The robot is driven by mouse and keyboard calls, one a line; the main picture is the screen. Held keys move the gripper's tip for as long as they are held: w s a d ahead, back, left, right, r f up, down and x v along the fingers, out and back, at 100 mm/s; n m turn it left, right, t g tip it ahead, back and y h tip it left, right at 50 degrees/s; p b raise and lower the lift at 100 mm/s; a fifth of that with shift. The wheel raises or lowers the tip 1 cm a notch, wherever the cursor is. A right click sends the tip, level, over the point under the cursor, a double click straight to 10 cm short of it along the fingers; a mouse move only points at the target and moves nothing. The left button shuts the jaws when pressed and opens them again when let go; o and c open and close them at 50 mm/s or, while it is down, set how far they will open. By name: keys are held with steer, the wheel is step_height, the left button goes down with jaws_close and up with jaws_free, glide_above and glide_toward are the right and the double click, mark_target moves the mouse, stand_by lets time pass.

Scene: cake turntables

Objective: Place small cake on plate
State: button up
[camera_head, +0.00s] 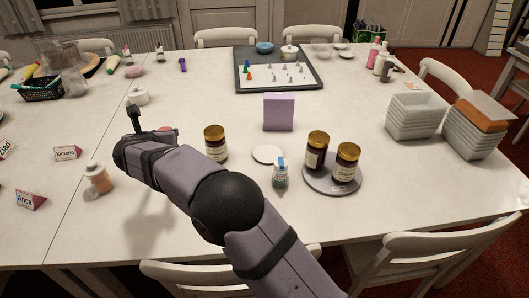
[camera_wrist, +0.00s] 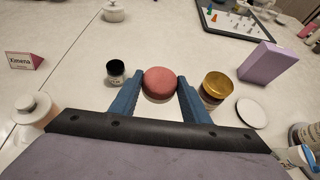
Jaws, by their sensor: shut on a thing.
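The small cake is a round pinkish-red piece (camera_wrist: 160,82) between the two blue fingers in the wrist view. My gripper (camera_wrist: 161,77) is shut on it. In the head view only a reddish bit of the cake (camera_head: 166,129) shows above my arm, which hides the fingers. I cannot tell whether the cake touches the table. A small white round plate (camera_head: 268,154) lies empty to the right of the cake, beyond a brown jar with a gold lid (camera_head: 216,143). The plate also shows at the right in the wrist view (camera_wrist: 252,113).
The gold-lidded jar stands close to the right finger (camera_wrist: 217,86); a small dark-topped jar (camera_wrist: 116,70) stands left of the fingers. A blue-capped shaker (camera_head: 280,174) is near the plate's front, a purple box (camera_head: 278,112) behind it. A grey turntable (camera_head: 332,187) holds two jars.

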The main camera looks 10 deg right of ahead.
steer(key=w+d+m+h, duration=0.2)
steer(key=w+d, duration=0.1)
steer(key=d, duration=0.6)
steer(key=w+d+m+h, duration=0.2)
steer(key=w+d, duration=0.1)
steer(key=d, duration=0.6)
steer(key=m+g+h+b, duration=0.1)
steer(key=m+g+h, duration=0.1)
steer(key=m+h, duration=0.1)
glide_above(266, 156)
step_height(266, 156, down, 4)
steer(key=shift+f+b, duration=0.45)
steer(key=shift+f, duration=4.65)
steer(key=shift+f, duration=0.15)
steer(key=shift+f, duration=0.1)
steer(key=o, duration=1)
